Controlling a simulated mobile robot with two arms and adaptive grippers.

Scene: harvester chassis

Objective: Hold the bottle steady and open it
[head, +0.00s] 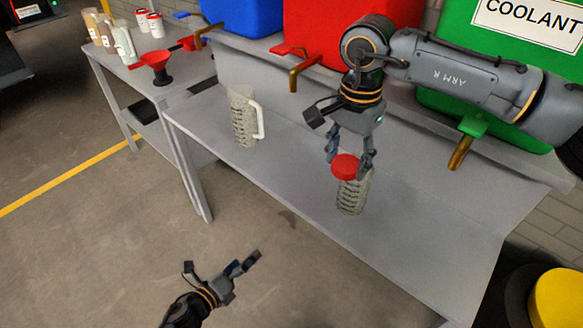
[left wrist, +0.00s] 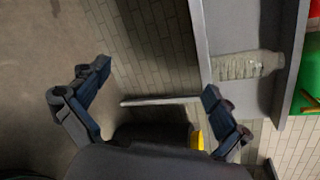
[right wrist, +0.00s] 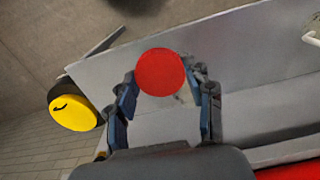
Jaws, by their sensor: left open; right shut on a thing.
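A clear ribbed bottle stands upright on the grey bench in the head view (head: 352,195). A red cap (head: 346,166) shows at its top. My right gripper (head: 350,160) comes down from above and is shut on the red cap, which shows between its fingers in the right wrist view (right wrist: 160,72). My left gripper (head: 222,268) is open and empty, low in front of the bench and well apart from the bottle. A clear ribbed container shows beyond its spread fingers (left wrist: 150,92) in the left wrist view (left wrist: 240,65); no cap is clear there.
A clear jug (head: 243,115) with a white handle stands left of the bottle on the bench (head: 300,185). Blue, red and green (head: 470,30) tanks with taps line the back. A yellow-topped drum (head: 560,297) stands at lower right.

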